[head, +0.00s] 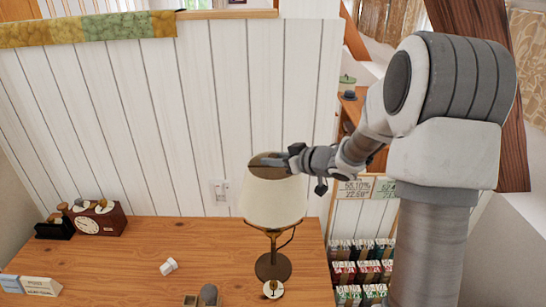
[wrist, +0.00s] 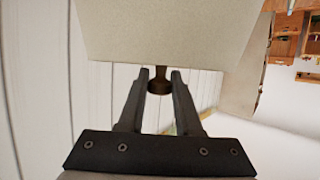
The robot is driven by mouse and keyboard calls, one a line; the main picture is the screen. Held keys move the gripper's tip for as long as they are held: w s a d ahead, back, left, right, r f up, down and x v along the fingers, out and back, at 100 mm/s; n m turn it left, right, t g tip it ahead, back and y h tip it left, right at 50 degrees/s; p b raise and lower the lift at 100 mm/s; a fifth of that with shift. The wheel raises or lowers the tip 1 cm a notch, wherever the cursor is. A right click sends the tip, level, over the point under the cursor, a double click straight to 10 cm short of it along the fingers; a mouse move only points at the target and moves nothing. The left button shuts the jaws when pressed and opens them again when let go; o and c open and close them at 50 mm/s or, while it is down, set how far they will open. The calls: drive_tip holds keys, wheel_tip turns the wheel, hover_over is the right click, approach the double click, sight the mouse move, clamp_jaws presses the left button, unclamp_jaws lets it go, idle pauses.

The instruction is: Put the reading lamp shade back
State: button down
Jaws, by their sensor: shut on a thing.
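The cream lamp shade (head: 272,203) is upright above the lamp base (head: 273,264), whose brass stem and round brown foot rest on the wooden desk. In the head view I cannot tell whether the shade is seated or slightly above its support. My gripper (head: 286,162) reaches in from the right at the top of the shade. In the wrist view its two fingers (wrist: 160,76) close around a small brown knob-like piece (wrist: 158,87), and the pale shade (wrist: 165,30) fills the top. The exact contact is partly hidden.
The desk (head: 130,255) holds a brown clock (head: 97,220) at left, a small white item (head: 169,267) and a round tag (head: 272,289) by the lamp foot. A white panelled wall (head: 150,130) stands behind. A rack of boxes (head: 360,271) is right of the desk.

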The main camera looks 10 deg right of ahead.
drive_tip(key=shift+f+b, duration=7.2)
drive_tip(key=shift+f, duration=0.05)
drive_tip(key=c, duration=0.5)
unclamp_jaws()
drive_tip(key=p+v, duration=0.1)
drive_tip(key=v, duration=1.6)
drive_tip(key=shift+s+d+p, duration=0.1)
drive_tip(key=shift+s+p, duration=0.05)
drive_tip(key=shift+p, duration=0.25)
